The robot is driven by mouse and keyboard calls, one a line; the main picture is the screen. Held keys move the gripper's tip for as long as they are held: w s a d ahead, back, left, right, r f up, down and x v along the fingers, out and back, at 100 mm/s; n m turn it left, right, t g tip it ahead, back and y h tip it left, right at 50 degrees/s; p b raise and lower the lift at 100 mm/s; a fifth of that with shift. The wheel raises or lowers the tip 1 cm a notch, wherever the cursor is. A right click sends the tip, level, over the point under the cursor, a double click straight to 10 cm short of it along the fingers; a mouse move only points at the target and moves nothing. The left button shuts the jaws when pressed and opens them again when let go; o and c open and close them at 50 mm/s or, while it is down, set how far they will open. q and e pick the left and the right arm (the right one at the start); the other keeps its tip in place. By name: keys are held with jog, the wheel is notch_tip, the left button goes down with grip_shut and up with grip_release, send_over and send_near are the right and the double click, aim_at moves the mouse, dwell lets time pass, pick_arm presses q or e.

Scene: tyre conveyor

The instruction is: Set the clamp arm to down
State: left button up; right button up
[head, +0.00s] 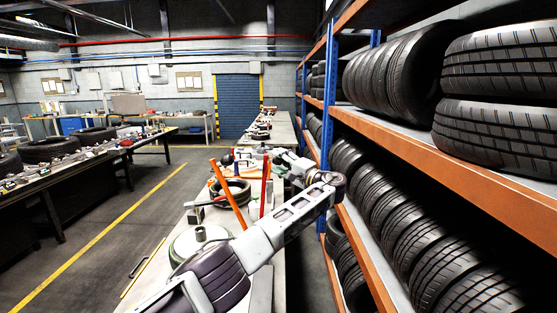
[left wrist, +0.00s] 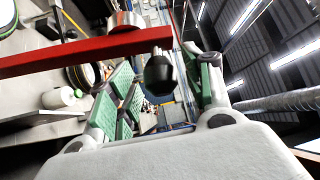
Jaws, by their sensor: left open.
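A red bar, which looks like the clamp arm (left wrist: 85,52), crosses the left wrist view, with a black knob (left wrist: 160,75) at its right end. My left gripper (left wrist: 165,78) is open, its green-padded fingers on either side of the knob; I cannot tell whether they touch it. My left gripper (head: 281,168) is small there, beside the right bar and partly hidden by my forearm. My right gripper is not in view.
Tyre shelves (head: 385,130) line the right side close to my arm. The bench (head: 272,265) holds a tyre (head: 236,190) and a pale round drum (head: 197,242). Another bench (head: 85,160) with tyres stands left. The floor aisle (head: 140,220) between is clear.

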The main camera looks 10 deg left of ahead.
pick_arm(q)
jog(key=shift+w+a+r, duration=0.1)
jog(key=shift+w+a, duration=0.1)
jog(key=shift+a, duration=0.15)
grip_shut()
